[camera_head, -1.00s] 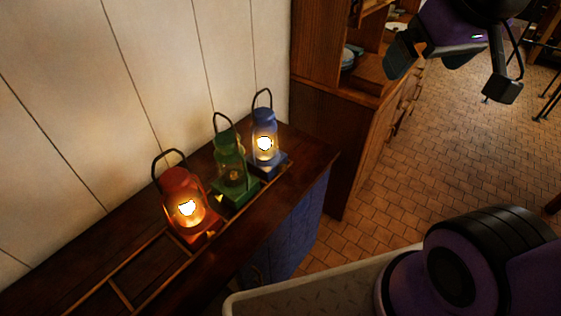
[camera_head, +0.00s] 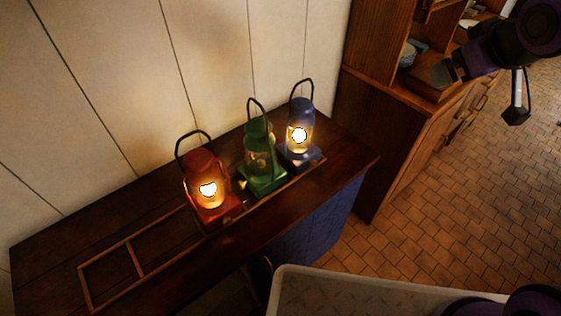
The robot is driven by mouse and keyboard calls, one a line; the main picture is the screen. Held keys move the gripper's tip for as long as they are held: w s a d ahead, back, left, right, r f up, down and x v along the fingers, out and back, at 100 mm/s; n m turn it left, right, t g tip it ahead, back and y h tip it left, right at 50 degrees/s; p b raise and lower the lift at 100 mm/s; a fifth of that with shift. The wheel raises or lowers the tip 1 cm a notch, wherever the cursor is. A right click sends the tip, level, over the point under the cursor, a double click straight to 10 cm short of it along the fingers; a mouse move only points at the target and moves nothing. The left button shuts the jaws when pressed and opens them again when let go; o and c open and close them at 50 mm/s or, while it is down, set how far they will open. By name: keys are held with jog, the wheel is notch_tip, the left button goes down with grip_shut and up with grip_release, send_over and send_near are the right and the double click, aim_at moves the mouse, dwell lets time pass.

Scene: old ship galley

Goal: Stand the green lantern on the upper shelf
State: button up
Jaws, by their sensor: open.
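The green lantern (camera_head: 260,158) stands upright on the dark wooden counter (camera_head: 330,150), between a lit red lantern (camera_head: 207,188) on its left and a lit blue lantern (camera_head: 300,130) on its right. Its wire handle stands up and its glass is dim. My gripper (camera_head: 484,92) is at the upper right, empty, with its fingers apart, well away from the lanterns and in front of the wooden cabinet. A shelf of the cabinet (camera_head: 432,78) shows at the upper right, holding some dishes; whether it is the upper shelf I cannot tell.
A wooden divider frame (camera_head: 137,258) lies on the counter's left part, with empty compartments. A pale tray-like surface (camera_head: 380,298) is at the bottom. The wooden cabinet (camera_head: 385,125) stands right of the counter. Tiled floor (camera_head: 450,210) is open at the right.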

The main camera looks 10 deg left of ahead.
jog(key=w+a+f+n+y, duration=0.3)
jog(key=w+a+f, duration=0.1)
jog(key=a+f, duration=0.2)
jog(key=n+g+y, duration=0.3)
jog(key=n+y, duration=0.2)
jog(key=y, duration=0.8)
send_near(270, 129)
jog(key=w+a, duration=0.1)
jog(key=a, duration=0.1)
jog(key=x, duration=0.5)
jog(key=shift+w+f, duration=0.15)
jog(key=shift+f, duration=0.1)
jog(key=shift+s+x, duration=0.15)
jog(key=shift+x, duration=1.15)
jog(key=shift+s+x, duration=0.2)
jog(key=shift+x, duration=1.1)
jog(key=shift+a+r, duration=0.1)
jog(key=shift+r, duration=0.1)
grip_shut()
